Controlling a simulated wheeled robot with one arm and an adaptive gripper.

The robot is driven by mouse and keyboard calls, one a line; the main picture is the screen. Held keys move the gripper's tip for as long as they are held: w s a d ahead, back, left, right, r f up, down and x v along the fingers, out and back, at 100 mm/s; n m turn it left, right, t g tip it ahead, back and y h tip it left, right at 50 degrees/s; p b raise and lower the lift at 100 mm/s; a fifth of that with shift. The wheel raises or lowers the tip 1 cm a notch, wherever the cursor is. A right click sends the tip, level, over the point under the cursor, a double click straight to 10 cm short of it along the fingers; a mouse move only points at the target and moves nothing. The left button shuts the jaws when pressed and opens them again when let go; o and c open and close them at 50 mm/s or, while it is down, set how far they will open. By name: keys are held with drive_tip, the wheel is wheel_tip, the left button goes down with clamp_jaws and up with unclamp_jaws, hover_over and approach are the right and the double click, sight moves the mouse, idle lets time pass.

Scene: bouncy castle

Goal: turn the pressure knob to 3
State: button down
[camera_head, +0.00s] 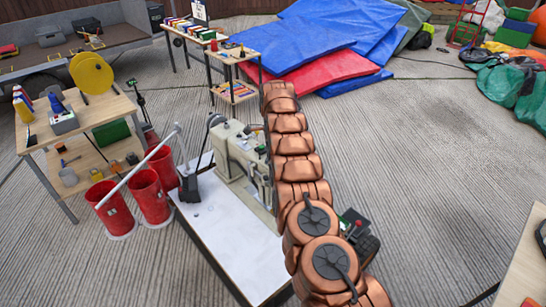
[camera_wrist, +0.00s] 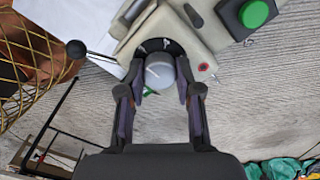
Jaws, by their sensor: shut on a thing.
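The pressure knob (camera_wrist: 158,74) is a round grey knob on a dark dial plate, on the cream machine (camera_wrist: 199,22) in the wrist view. A pale line shows on its face, and a few white marks show on the plate, too small to read. My gripper (camera_wrist: 160,79) is shut on the knob, one finger on each side. In the head view the cream machine (camera_head: 241,158) stands on a white-topped table (camera_head: 238,240). My copper arm covers part of the machine there, and the knob and the fingers cannot be made out.
In the wrist view a green button (camera_wrist: 255,13) and a small red-ringed part (camera_wrist: 204,68) are near the knob. A black-ball lever (camera_wrist: 76,49) is left of it. Red buckets (camera_head: 152,196) stand left of the table. Folded blue sheets (camera_head: 300,48) lie behind.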

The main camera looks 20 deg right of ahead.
idle(0.3)
drive_tip(key=c, duration=0.8)
unclamp_jaws()
drive_tip(key=shift+r, duration=0.1)
wheel_tip(320, 180, up, 5)
drive_tip(key=shift+d+r, duration=0.15)
drive_tip(key=shift+r, duration=0.95)
